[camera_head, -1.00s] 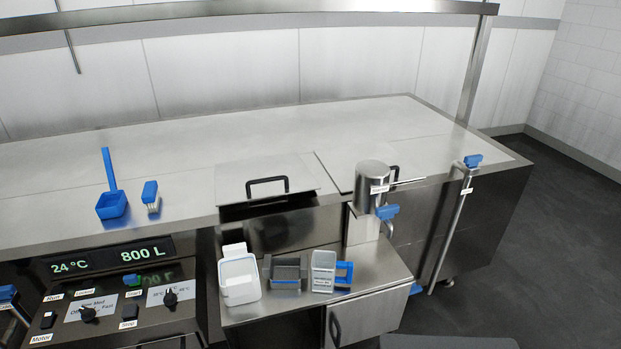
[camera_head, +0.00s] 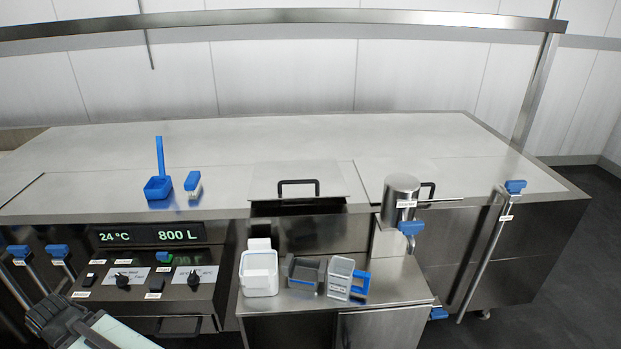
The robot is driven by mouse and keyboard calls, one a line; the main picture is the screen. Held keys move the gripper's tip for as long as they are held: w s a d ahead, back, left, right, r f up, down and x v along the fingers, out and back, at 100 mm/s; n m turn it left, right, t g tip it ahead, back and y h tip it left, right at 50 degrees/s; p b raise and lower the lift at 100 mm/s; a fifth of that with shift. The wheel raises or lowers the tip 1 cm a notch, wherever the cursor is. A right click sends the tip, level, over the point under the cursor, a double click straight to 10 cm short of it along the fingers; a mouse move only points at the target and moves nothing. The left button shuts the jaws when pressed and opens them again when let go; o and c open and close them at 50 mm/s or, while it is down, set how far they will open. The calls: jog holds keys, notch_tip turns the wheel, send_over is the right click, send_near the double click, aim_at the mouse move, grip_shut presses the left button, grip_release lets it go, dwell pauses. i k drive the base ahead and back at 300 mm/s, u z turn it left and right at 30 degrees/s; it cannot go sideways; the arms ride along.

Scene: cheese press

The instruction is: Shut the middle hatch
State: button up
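The middle hatch (camera_head: 262,180) is a flat steel panel with a black bar handle (camera_head: 298,183), set in the worktop near the picture's centre. A dark gap (camera_head: 298,208) shows below its front edge, so it looks open. I cannot tell whether it is tilted or slid back. My gripper (camera_head: 48,312) is dark grey at the lower left corner, in front of the control panel and well away from the hatch. I cannot see clearly whether its jaws are open, and I see nothing held.
Another hatch (camera_head: 395,172) lies to the right, behind a steel cylinder (camera_head: 401,190) with a blue-handled tap. Below stands a side table (camera_head: 390,285) with a white container (camera_head: 259,275), a grey mould (camera_head: 304,272) and a clear jug (camera_head: 340,275). A blue scoop (camera_head: 158,188) and brush (camera_head: 193,184) lie left.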

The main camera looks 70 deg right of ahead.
aim_at(297, 172)
jog(key=z, duration=0.45)
jog(key=i, duration=1)
jog(key=u, duration=0.05)
